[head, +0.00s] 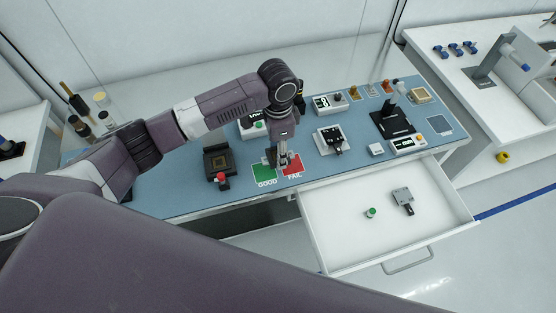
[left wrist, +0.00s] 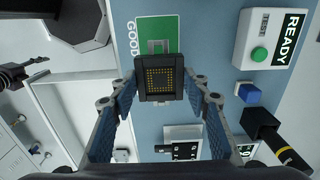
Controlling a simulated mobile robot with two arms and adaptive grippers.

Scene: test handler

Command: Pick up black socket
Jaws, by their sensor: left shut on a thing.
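In the left wrist view, a square black socket (left wrist: 158,80) with a grid of gold contacts sits between the fingertips of my left gripper (left wrist: 159,90). The fingers touch its two sides. In the head view my left gripper (head: 283,158) points down over the green GOOD and red FAIL mats; the socket is hard to make out there. A dark claw-like part (left wrist: 22,75) at the left edge of the left wrist view looks like my right gripper. It is too small to tell if it is open. It does not show in the head view.
A black fixture with a red knob (head: 218,160) stands left of the green GOOD mat (head: 263,176). The red FAIL mat (head: 293,172) lies beside it. An open white drawer (head: 340,240) juts out in front. A black stand (head: 395,122) and small boxes fill the table's right part.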

